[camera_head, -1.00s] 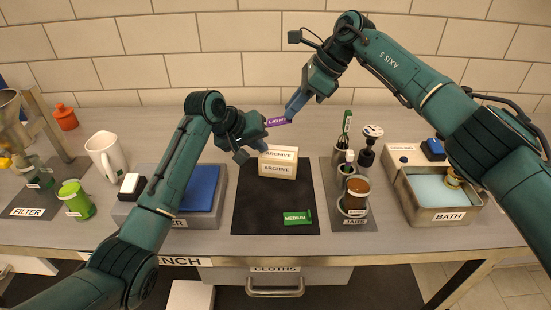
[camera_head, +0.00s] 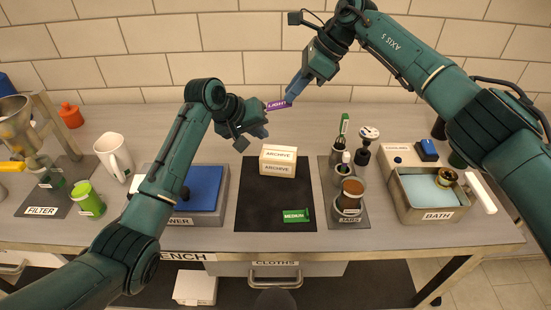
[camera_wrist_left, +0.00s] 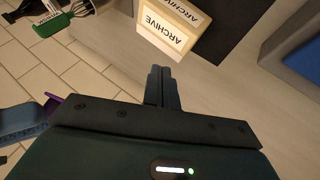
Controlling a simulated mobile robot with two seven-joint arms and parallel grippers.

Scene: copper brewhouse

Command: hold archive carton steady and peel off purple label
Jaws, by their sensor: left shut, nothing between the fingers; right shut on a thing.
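The archive carton (camera_head: 278,161) is a small cream box marked ARCHIVE, standing on the dark mat (camera_head: 255,205). It shows no purple label on its visible faces. The carton also appears in the left wrist view (camera_wrist_left: 166,32). The purple label (camera_head: 277,105), reading LIGHT, is up in the air, apart from the carton. My right gripper (camera_head: 292,94) is shut on its right end. My left gripper (camera_head: 253,138) is shut and empty, up and left of the carton, not visibly touching it. Its closed fingers (camera_wrist_left: 160,75) show in the left wrist view.
A green MEDIUM label (camera_head: 296,216) lies on the mat. The jar rack (camera_head: 349,222) and BATH tray (camera_head: 440,215) are to the right. A white mug (camera_head: 113,158) stands at left.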

